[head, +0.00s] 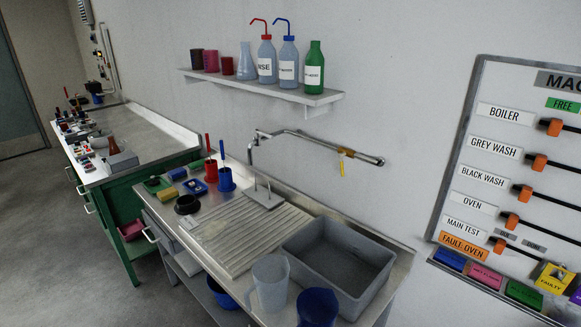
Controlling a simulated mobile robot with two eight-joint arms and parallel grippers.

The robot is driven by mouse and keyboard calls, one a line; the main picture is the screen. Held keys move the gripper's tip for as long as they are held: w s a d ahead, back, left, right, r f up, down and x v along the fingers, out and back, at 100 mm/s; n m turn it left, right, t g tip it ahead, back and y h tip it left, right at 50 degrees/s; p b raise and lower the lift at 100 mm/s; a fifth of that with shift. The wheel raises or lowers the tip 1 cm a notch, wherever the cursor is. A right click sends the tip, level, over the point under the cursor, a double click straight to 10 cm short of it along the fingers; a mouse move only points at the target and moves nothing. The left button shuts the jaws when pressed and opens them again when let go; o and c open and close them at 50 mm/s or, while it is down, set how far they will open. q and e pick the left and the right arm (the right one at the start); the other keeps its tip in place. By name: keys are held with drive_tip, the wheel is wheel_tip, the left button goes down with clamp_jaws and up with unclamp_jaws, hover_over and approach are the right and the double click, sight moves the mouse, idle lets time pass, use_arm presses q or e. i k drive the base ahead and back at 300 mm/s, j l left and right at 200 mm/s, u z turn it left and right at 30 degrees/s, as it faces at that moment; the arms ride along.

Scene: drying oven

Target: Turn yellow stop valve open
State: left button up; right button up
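The yellow stop valve (345,153) sits on a metal pipe on the wall above the sink bench. Its body looks brass or orange-brown, and a thin yellow lever (342,168) hangs down from it, across the line of the pipe. The pipe (310,139) runs from a bent spout at the left to a round end at the right of the valve. Neither of my grippers shows in the head view, and nothing touches the valve.
Below stand a ribbed drainboard (245,235), a grey basin (350,262), a clear jug (270,282) and a blue jug (317,308). A bottle shelf (310,98) is above. A labelled board (468,150) hangs at right. Floor at left is clear.

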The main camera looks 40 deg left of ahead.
sight(342, 165)
drive_tip(key=i+l+u, duration=0.15)
drive_tip(key=u, duration=0.3)
drive_tip(key=i+l+u, duration=0.1)
drive_tip(key=l+u, duration=0.15)
drive_tip(key=u, duration=0.15)
drive_tip(key=i+l+u, duration=0.1)
drive_tip(key=l+u, duration=0.15)
drive_tip(key=u, duration=0.2)
